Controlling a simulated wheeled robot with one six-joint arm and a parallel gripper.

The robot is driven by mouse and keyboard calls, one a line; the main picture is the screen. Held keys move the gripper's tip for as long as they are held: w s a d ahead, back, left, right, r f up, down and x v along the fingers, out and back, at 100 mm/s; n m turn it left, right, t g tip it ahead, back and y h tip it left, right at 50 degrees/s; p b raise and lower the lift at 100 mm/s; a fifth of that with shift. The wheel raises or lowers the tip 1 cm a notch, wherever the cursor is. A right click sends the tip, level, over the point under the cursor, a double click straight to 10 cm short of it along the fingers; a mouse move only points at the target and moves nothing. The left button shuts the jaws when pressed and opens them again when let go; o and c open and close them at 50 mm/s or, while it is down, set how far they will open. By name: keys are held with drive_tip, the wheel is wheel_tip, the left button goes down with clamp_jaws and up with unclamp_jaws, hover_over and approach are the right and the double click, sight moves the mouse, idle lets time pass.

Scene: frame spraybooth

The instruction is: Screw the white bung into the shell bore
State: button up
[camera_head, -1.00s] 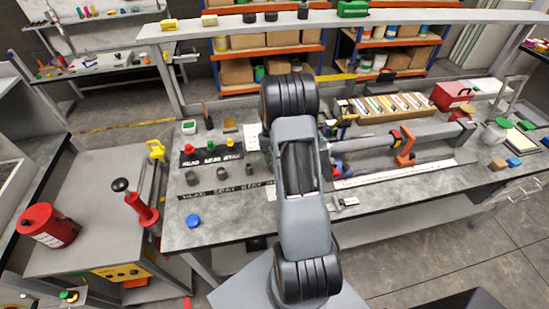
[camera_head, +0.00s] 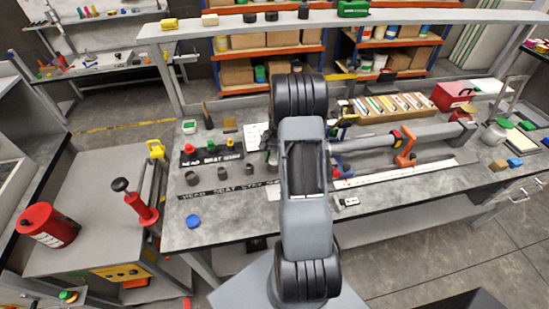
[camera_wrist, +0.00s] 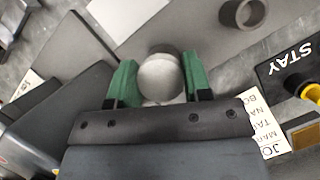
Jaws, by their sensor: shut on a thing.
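In the wrist view my gripper (camera_wrist: 160,90) has its green-padded fingers closed on a pale, round-ended thing (camera_wrist: 160,77), which looks like the white bung. Its far end merges with a darker grey round edge, so I cannot tell whether it touches anything. In the head view my arm hides the gripper and the bung. A long grey tube (camera_head: 375,143) lies across the bench to the right of my arm and may be the shell. Its bore is not visible.
Red (camera_head: 189,148), green (camera_head: 210,146) and yellow (camera_head: 229,143) pieces stand on a labelled strip. Dark open cups (camera_head: 191,178) stand in front, one also in the wrist view (camera_wrist: 243,12). A blue cap (camera_head: 193,221) lies near the bench front. A divided box (camera_head: 385,118) is behind the tube.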

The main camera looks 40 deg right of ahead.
drive_tip(key=m+t, duration=0.1)
drive_tip(key=m, duration=0.2)
drive_tip(key=shift+y, duration=0.4)
drive_tip(key=shift+m+t, duration=0.3)
drive_tip(key=shift+m, duration=0.3)
drive_tip(key=m+t, duration=0.1)
drive_tip(key=m, duration=0.2)
drive_tip(key=shift+m, duration=0.4)
drive_tip(key=shift+t, duration=0.3)
drive_tip(key=m, duration=0.2)
drive_tip(key=m+t, duration=0.1)
drive_tip(key=m, duration=0.1)
drive_tip(key=shift+w+m+t, duration=0.1)
drive_tip(key=shift+m+t, duration=0.2)
